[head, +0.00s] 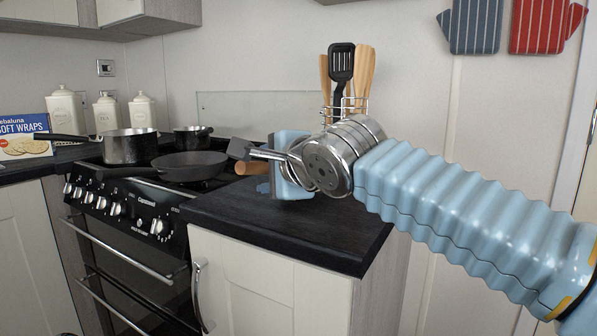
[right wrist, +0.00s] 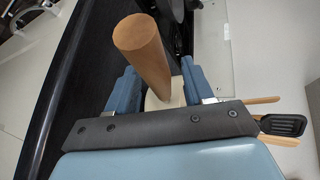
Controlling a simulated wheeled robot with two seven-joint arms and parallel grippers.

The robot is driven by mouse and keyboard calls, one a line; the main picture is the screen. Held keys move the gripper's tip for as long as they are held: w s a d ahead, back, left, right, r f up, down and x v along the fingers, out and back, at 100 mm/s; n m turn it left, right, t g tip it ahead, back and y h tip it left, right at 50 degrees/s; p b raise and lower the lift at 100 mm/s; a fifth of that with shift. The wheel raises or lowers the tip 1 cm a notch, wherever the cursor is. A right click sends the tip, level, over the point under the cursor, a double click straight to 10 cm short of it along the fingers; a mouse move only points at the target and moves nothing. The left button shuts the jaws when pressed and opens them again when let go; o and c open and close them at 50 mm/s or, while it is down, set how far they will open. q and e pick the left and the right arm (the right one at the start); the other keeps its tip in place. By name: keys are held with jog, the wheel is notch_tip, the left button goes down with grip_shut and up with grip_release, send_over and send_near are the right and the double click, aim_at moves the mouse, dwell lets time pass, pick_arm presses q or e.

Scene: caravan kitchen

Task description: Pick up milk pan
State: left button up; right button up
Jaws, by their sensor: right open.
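Which is the milk pan I cannot tell for sure. My right gripper (head: 262,168) is over the worktop, right of these pans. In the right wrist view its jaws (right wrist: 158,72) are open, with a brown wooden cylinder (right wrist: 143,48) between them; no grip on it shows. The cylinder also shows in the head view (head: 247,168). My left gripper is out of view.
The dark worktop (head: 300,228) ends at a front corner below my right arm. A metal utensil holder (head: 350,108) with a black turner and wooden tools stands behind the wrist. White canisters (head: 142,112) and a wraps box (head: 22,138) stand at far left.

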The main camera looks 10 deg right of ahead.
jog(key=shift+w+a+f, duration=0.2)
jog(key=shift+w+a, duration=0.05)
jog(key=shift+w, duration=0.35)
grip_shut()
dwell(1.0)
